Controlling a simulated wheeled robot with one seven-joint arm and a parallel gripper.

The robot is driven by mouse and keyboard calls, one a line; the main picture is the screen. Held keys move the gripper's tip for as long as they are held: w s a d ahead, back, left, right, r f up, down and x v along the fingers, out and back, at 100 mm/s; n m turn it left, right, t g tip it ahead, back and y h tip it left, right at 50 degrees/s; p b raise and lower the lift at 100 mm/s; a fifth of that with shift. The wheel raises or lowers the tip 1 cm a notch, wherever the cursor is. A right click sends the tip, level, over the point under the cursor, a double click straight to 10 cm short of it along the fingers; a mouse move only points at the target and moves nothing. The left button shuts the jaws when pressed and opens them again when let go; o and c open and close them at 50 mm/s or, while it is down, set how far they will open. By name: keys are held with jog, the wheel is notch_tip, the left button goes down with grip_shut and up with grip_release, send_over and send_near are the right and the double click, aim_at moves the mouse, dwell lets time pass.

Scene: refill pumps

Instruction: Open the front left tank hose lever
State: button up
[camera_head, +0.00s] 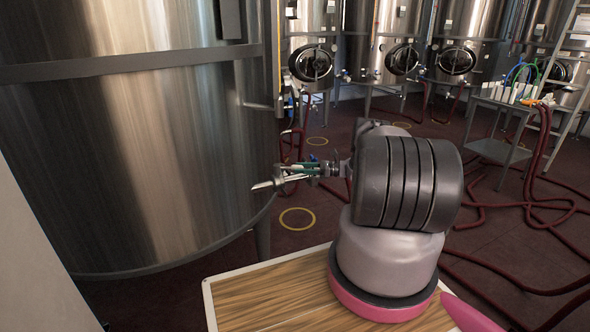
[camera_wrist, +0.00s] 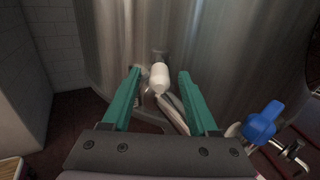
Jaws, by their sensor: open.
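The big steel front left tank (camera_head: 130,130) fills the left of the head view, and its wall also fills the back of the wrist view (camera_wrist: 220,45). Between the fingers are a white cylindrical fitting (camera_wrist: 160,77) and a slim metallic piece (camera_wrist: 173,108) that may be the lever; contact with the fingers cannot be told. A blue handle (camera_wrist: 262,122) sits right of the fingers.
More tanks (camera_head: 312,60) stand along the back. A metal cart (camera_head: 505,120) stands at right. Red hoses (camera_head: 525,205) lie over the dark floor on the right. A white tiled wall (camera_wrist: 48,40) is left in the wrist view.

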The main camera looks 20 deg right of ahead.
jog(key=v, duration=0.7)
jog(key=shift+d, duration=0.2)
jog(key=shift+s, duration=0.15)
